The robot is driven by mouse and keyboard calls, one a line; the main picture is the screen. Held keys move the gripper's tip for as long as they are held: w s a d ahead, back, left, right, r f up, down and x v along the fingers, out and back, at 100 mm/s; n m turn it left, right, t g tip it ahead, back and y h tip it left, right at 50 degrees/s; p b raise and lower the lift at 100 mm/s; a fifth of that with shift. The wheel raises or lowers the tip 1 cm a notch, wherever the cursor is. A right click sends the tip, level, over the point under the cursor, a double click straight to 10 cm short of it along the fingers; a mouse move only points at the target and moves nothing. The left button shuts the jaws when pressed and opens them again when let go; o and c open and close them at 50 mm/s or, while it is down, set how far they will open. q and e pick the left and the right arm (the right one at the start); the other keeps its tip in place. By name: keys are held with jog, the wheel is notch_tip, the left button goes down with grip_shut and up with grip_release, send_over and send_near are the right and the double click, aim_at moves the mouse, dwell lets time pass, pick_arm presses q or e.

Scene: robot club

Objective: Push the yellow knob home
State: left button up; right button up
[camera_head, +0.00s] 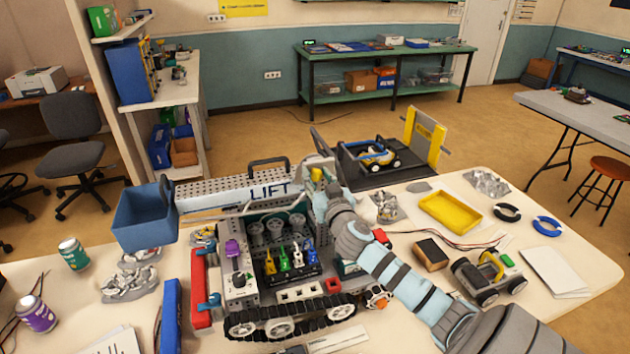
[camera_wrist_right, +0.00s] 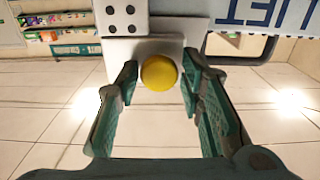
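The round yellow knob (camera_head: 317,174) is at the right end of the white LIFT panel (camera_head: 235,199), partly hidden by my right gripper (camera_head: 320,180). In the right wrist view the knob (camera_wrist_right: 158,72) sits in front of a white plate (camera_wrist_right: 124,50). My right gripper (camera_wrist_right: 161,78) is open there, one finger on each side of the knob, with small gaps visible. How far the knob stands out from the plate is hard to tell. My left gripper is not in view.
A tracked robot (camera_head: 290,322) fills the table below the panel. A blue bin (camera_head: 145,222) stands at the left. A yellow tray (camera_head: 450,212), blue ring (camera_head: 547,226) and small wheeled vehicle (camera_head: 488,276) lie right of my arm. A dark platform with a yellow upright (camera_head: 425,137) stands behind.

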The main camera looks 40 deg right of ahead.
jog(key=shift+o, duration=0.6)
jog(key=shift+w+d+f, duration=0.1)
jog(key=shift+w+f, duration=0.05)
jog(key=shift+w, duration=0.05)
jog(key=shift+s, duration=0.4)
jog(key=v, duration=1.1)
jog(key=shift+s, duration=0.1)
jog(key=shift+s+f, duration=0.1)
